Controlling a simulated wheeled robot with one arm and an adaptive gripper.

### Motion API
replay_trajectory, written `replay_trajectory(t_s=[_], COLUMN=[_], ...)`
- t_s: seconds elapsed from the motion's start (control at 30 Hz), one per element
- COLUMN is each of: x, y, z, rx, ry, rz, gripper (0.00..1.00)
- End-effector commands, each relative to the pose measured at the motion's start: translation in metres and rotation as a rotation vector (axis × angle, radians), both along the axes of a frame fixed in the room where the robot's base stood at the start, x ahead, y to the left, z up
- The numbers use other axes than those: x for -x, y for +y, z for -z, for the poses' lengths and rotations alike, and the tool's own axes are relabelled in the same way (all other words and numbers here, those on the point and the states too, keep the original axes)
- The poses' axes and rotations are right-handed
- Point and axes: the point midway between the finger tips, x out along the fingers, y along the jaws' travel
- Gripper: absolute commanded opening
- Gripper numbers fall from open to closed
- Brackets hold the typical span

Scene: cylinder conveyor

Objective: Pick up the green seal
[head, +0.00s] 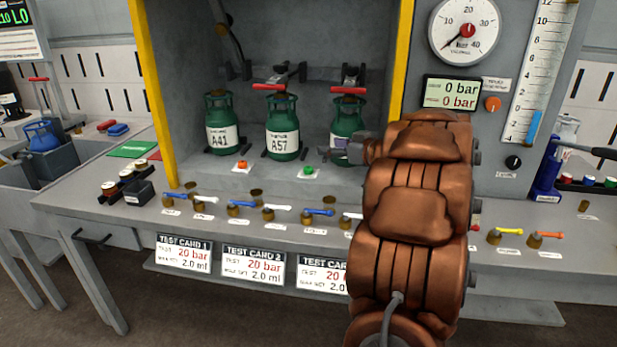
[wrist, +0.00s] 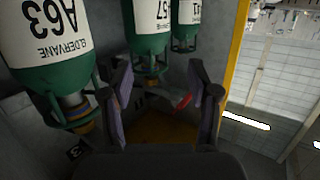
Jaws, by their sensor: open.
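A small green piece (head: 308,171), which looks like the green seal, lies on a white label on the bench ledge, in front of the gap between the middle and right cylinders. I cannot make it out in the wrist view. Another green piece (head: 610,182) sits in a rack at the far right. My gripper (wrist: 160,72) is open and I see nothing held between its fingers. In the head view my copper arm hides most of it; its grey part reaches in front of the right cylinder (head: 349,118).
Green cylinders A41 (head: 221,124) and A57 (head: 283,128) stand in the bay; A63 (wrist: 45,45) is close to my gripper in the inverted wrist view. An orange piece (head: 242,165) lies left of the green one. Several coloured valve levers (head: 240,206) line the front edge.

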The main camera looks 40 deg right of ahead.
Motion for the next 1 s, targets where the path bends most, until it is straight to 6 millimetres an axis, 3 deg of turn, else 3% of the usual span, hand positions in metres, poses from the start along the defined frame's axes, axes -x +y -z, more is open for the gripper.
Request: replay_trajectory(t_s=[0.17,0.53,0.7,1.0], x=[0.002,0.002,-0.018,-0.033], y=[0.001,0.001,0.002,0.002], z=[0.020,0.086,0.085,0.088], rx=[-0.009,-0.012,-0.006,-0.004], ry=[-0.001,0.000,-0.003,-0.001], rz=[-0.011,-0.011,-0.013,-0.011], gripper=[0.60,0.60,0.60,0.60])
